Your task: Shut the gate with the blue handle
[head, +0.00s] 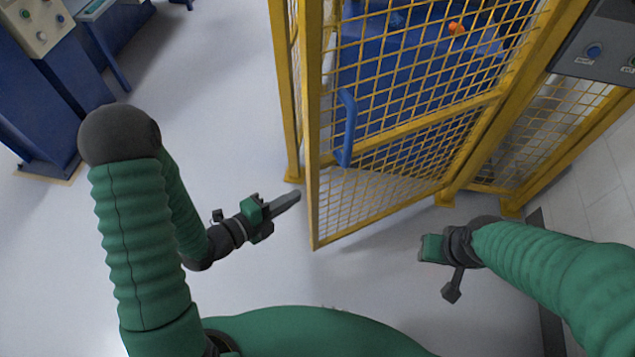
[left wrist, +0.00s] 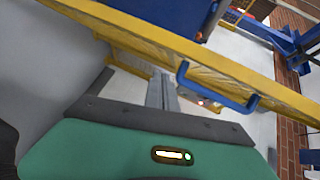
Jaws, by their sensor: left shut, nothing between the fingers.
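The gate (head: 408,190) is a yellow frame with wire mesh, and it stands ajar, its free edge swung out towards me from the yellow fence post (head: 285,95). Its blue handle (head: 347,128) is an upright bar near the free edge. In the left wrist view the handle (left wrist: 215,92) shows on a yellow frame bar (left wrist: 190,48). My left gripper (head: 297,197) is shut and empty, just left of the gate's lower free edge. It also shows in the left wrist view (left wrist: 162,84); contact cannot be told. My right gripper (head: 427,248) is low, near the gate's hinge side; its fingers are unclear.
Behind the mesh stands a blue machine (head: 390,60) with an orange part (head: 456,28). A grey control panel (head: 597,45) is at the upper right. Blue cabinets (head: 50,85) stand at the upper left. The pale floor (head: 215,75) between them and the fence is clear.

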